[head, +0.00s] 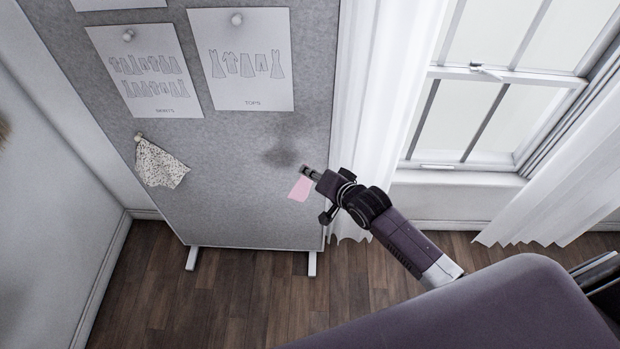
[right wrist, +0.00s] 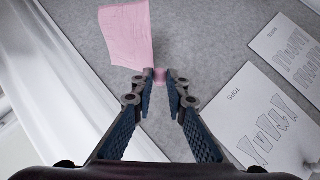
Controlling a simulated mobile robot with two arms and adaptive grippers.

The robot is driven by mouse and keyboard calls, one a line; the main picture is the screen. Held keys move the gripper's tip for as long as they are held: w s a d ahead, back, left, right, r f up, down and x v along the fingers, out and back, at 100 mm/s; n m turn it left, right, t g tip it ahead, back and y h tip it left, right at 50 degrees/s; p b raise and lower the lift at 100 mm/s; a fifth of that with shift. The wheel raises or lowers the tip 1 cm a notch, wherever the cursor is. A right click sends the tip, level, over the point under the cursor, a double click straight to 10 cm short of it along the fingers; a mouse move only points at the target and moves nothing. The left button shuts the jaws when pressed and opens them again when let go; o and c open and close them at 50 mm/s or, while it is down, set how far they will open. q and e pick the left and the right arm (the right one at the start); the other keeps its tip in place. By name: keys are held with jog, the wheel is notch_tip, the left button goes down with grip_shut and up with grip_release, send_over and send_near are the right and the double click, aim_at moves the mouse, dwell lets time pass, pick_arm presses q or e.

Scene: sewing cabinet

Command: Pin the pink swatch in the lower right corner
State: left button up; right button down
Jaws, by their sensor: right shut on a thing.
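The pink swatch (head: 301,188) hangs just below the tip of my right gripper (head: 309,172), in front of the lower right part of the grey pinboard (head: 225,205). In the right wrist view the swatch (right wrist: 125,36) spreads out beyond the fingers, slightly creased. My right gripper (right wrist: 161,77) is shut on a small pink knob at the swatch's corner, like a pin head. The fingertips are close to the board. I cannot tell whether the swatch touches the board. My left gripper is not in view.
A speckled beige swatch (head: 162,166) is pinned at the board's lower left. The skirts sheet (head: 146,75) and tops sheet (head: 240,65) are pinned above. A white curtain (head: 368,110) hangs beside the board's right edge. Bare board lies between the beige swatch and my right gripper.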

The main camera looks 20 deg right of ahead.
jog(key=shift+w+d+b, duration=0.75)
jog(key=shift+w+b, duration=0.5)
jog(key=shift+w, duration=0.6)
jog(key=shift+w+d+b, duration=0.7)
jog(key=shift+w+b, duration=0.55)
jog(key=shift+w, duration=0.65)
jog(key=shift+w+d+b, duration=0.75)
jog(key=shift+w+b, duration=0.5)
jog(key=shift+w, duration=0.6)
jog(key=shift+w+d, duration=0.15)
jog(key=shift+w, duration=0.2)
jog(key=c, duration=1.8)
grip_release()
